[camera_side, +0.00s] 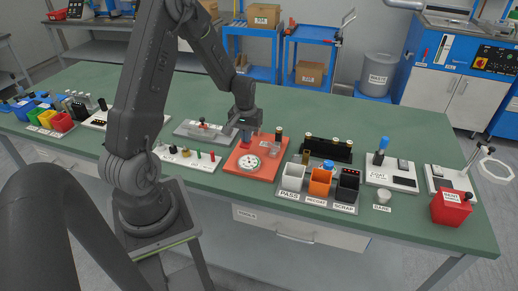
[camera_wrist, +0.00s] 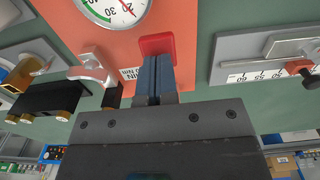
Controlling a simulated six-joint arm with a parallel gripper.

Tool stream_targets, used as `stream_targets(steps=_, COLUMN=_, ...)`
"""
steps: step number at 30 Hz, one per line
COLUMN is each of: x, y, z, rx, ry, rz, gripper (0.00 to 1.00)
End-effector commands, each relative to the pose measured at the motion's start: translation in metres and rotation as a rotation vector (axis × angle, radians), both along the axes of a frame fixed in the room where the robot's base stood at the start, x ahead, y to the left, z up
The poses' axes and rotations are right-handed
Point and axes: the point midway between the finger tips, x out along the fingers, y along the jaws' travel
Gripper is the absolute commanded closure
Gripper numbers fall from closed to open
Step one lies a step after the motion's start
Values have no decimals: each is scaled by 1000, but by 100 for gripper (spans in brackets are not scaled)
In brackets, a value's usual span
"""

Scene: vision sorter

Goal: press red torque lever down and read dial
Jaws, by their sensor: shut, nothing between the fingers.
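The torque tester is an orange-red plate (camera_side: 262,172) on the green bench, with a round white dial (camera_side: 248,162) on it. In the wrist view the dial (camera_wrist: 108,8) is cut off by the top edge; a green arc, a red needle and the numbers 20 and 30 show. The red lever (camera_wrist: 157,44) has a flat red pad at the plate's edge. My gripper (camera_wrist: 158,62) is shut and empty, its blue fingertips at the red pad; I cannot tell whether they press on it. In the side view my gripper (camera_side: 245,138) is over the plate's back left part.
A silver clamp-like part (camera_wrist: 92,66) stands close to the fingers. A grey scale fixture (camera_side: 205,131) lies behind left, a row of pegs (camera_side: 187,157) at left. PASS (camera_side: 291,178), orange (camera_side: 320,183) and SCRAP bins stand at right.

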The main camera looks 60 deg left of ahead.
Motion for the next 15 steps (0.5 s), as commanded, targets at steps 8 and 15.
stream_targets(steps=8, x=0, y=0, z=22, rx=0, ry=0, rz=0, gripper=100)
stream_targets(steps=15, x=0, y=0, z=40, rx=1, ry=-1, rz=0, gripper=100)
